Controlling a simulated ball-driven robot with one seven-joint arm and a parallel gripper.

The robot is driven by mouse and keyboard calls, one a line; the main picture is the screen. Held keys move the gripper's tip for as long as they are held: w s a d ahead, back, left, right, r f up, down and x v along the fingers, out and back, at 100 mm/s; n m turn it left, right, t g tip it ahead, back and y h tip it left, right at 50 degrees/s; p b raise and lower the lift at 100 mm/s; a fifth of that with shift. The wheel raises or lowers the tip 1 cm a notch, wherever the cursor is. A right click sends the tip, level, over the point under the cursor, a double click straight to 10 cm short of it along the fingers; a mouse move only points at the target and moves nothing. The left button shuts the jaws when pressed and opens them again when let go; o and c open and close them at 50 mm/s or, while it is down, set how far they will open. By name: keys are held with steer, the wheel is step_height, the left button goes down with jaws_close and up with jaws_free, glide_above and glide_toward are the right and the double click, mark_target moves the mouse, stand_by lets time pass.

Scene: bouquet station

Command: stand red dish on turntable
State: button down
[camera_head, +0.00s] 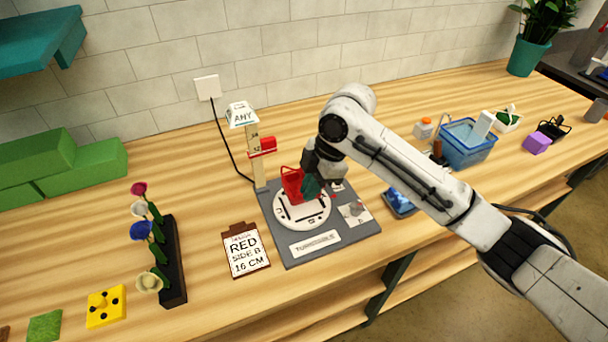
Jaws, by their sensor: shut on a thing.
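The red dish (291,184) is over the left-back part of the white round turntable (289,218), tilted up on its side. My gripper (308,182) comes in from the right and is shut on the dish; the fingertips are partly hidden by the arm and by a dark green piece (312,188) beside the dish. I cannot tell whether the dish touches the turntable or hangs just above it. The turntable sits on a grey base plate (283,250) with a white label at its front.
A post with a red slider (263,147) and an "ANY" sign (242,115) stands behind the base. A card reading "RED SIDE B 16 CM" (246,251) lies to its left, near a dark rack of flowers (173,270). A blue basket (467,146) stands to the right.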

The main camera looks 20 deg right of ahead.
steer(key=shift+f+b, duration=1.2)
steer(key=shift+f, duration=0.25)
steer(key=shift+p, duration=0.3)
steer(key=c, duration=1.2)
jaws_free()
steer(key=shift+f, duration=0.1)
steer(key=shift+o, duration=0.4)
steer(key=o, duration=0.3)
